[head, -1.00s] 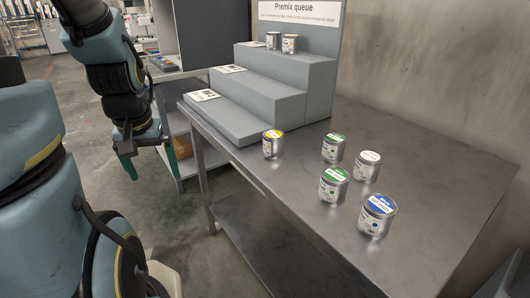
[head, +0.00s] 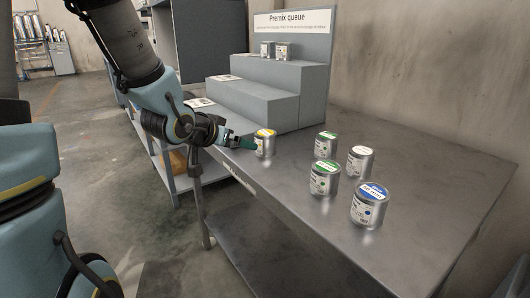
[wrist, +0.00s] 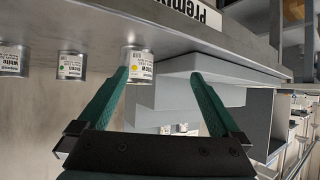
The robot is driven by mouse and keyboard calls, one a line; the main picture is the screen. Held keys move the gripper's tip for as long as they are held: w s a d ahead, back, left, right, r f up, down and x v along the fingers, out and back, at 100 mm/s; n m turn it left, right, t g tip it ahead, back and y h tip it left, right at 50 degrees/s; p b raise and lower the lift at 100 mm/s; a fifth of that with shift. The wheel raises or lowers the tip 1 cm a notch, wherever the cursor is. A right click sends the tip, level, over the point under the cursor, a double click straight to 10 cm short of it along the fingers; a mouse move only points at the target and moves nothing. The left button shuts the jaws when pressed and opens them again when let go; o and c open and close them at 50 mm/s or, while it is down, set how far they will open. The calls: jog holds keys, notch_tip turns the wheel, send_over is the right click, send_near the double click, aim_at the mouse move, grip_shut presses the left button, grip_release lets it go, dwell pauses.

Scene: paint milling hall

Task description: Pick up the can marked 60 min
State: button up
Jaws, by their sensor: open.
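A metal can with a yellow-topped lid (head: 265,143) stands upright on the metal table (head: 430,180), close to the stepped stand. My gripper (head: 248,144) is open at its left side. In the wrist view the same can (wrist: 137,62) is near the tip of one finger of my gripper (wrist: 160,72), not between the fingers. Two green-lidded cans (head: 325,145) (head: 323,178), a white-lidded can (head: 360,162) and a blue-lidded can (head: 370,205) stand farther right. The lids carry print, but I cannot read which one says 60 min.
A grey stepped stand (head: 245,103) with a "Premix queue" sign (head: 292,20) holds two small cans (head: 284,50) on its top step and cards on lower steps. A wall (head: 440,70) runs behind the table. The table's right part is clear.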

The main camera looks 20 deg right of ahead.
aim_at(260, 140)
jog(key=d, duration=0.1)
jog(key=s+d+h, duration=0.1)
jog(key=d+m, duration=0.1)
jog(key=shift+s+d+r+h, duration=0.2)
jog(key=shift+d+r+h, duration=0.05)
jog(key=shift+h, duration=0.15)
jog(key=x, duration=0.4)
jog(key=shift+w+d+b, duration=0.1)
jog(key=shift+d+b, duration=0.2)
jog(key=shift+d, duration=0.05)
jog(key=shift+r+p+x, duration=0.2)
jog(key=shift+x, duration=1.3)
jog(key=shift+r+p+x, duration=0.15)
jog(key=shift+r+x, duration=0.05)
jog(key=shift+x, duration=1.3)
jog(key=shift+w+d, duration=0.1)
jog(key=shift+d, duration=0.05)
jog(key=c, duration=1.5)
